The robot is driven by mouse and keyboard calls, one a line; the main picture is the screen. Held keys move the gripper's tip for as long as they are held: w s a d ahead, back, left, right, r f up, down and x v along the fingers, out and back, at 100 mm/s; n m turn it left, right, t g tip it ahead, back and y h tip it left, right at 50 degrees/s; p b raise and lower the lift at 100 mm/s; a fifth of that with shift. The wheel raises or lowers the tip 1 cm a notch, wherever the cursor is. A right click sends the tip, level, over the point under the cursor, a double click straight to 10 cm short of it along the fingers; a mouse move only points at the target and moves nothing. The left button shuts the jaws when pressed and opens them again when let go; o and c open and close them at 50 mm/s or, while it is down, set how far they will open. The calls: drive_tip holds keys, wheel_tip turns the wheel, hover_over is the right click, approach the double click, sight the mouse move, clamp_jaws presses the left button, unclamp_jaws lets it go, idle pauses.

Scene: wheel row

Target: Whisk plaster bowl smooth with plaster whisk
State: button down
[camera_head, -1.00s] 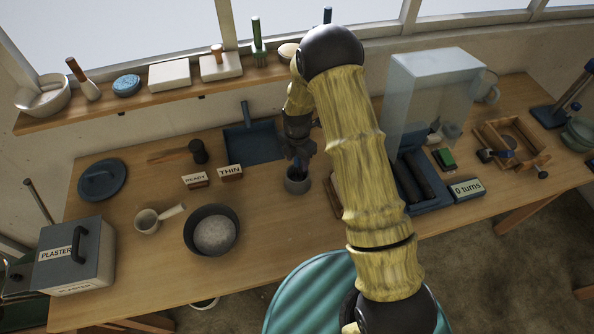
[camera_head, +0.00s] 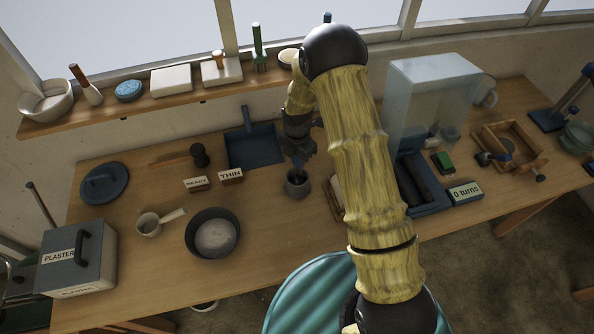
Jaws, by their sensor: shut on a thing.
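The plaster bowl (camera_head: 196,222) is a dark round bowl with pale grey plaster in it, on the middle-left of the table. My gripper (camera_head: 298,161) is to the right of the bowl, above a small grey cup (camera_head: 297,187). It is shut on a slim dark handle, which I take to be the plaster whisk (camera_head: 297,172). The handle reaches down to the cup's mouth. Its lower end is hidden, and I cannot tell whether it touches the cup.
THIN (camera_head: 231,175) and READY (camera_head: 196,184) signs stand behind the bowl. A white scoop (camera_head: 150,223) and PLASTER box (camera_head: 77,258) are at the left. A blue dustpan (camera_head: 253,150) lies behind the cup. A clear box (camera_head: 433,95) stands right of my arm.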

drive_tip(key=shift+r+p, duration=1.35)
drive_tip(key=shift+r, duration=1.1)
drive_tip(key=shift+d+f, duration=0.1)
